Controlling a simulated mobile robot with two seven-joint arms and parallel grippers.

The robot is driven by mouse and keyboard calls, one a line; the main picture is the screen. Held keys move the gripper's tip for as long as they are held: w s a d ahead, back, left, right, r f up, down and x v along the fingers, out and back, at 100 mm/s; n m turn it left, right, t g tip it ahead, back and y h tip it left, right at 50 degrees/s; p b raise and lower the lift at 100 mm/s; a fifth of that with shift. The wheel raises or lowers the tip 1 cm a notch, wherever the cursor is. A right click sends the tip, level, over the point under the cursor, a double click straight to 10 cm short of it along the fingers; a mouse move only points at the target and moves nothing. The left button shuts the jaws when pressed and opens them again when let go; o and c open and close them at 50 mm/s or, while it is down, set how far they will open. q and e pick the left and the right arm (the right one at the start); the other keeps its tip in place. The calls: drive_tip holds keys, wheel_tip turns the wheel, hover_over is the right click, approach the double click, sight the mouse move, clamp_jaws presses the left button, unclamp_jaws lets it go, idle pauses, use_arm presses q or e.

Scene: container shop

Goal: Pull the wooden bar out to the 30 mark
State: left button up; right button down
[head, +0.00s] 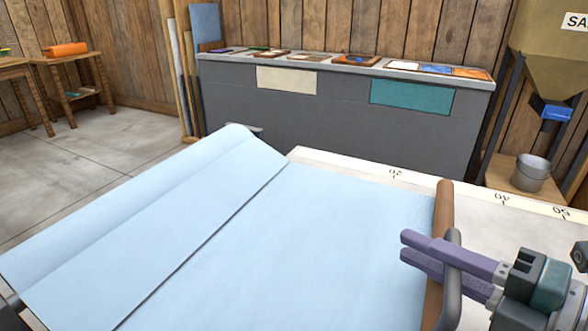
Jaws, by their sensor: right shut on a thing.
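The wooden bar (444,205) is a brown rod along the right edge of a light blue sheet (300,235) on the table. A grey handle (452,300) is fixed along the bar's right side. My right gripper (405,246), with purple fingers, comes in from the right and is shut on the handle, its fingertips reaching left over the bar. A scale (470,192) runs along the table's far edge, with 20 left of the bar and 40 and 50 right of it. The bar's far end lies between 20 and 40; no 30 is visible there. My left gripper is not in view.
The blue sheet comes from a roll (150,190) on the left. Bare tabletop (520,235) lies right of the bar. Behind stands a grey counter (330,115) with samples. A hopper (548,60) and a metal bucket (533,172) are at the back right.

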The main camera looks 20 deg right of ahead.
drive_tip(key=shift+s+d, duration=0.25)
drive_tip(key=shift+s, duration=0.05)
drive_tip(key=c, duration=1.1)
unclamp_jaws()
drive_tip(key=p+v, duration=0.1)
drive_tip(key=v, duration=0.9)
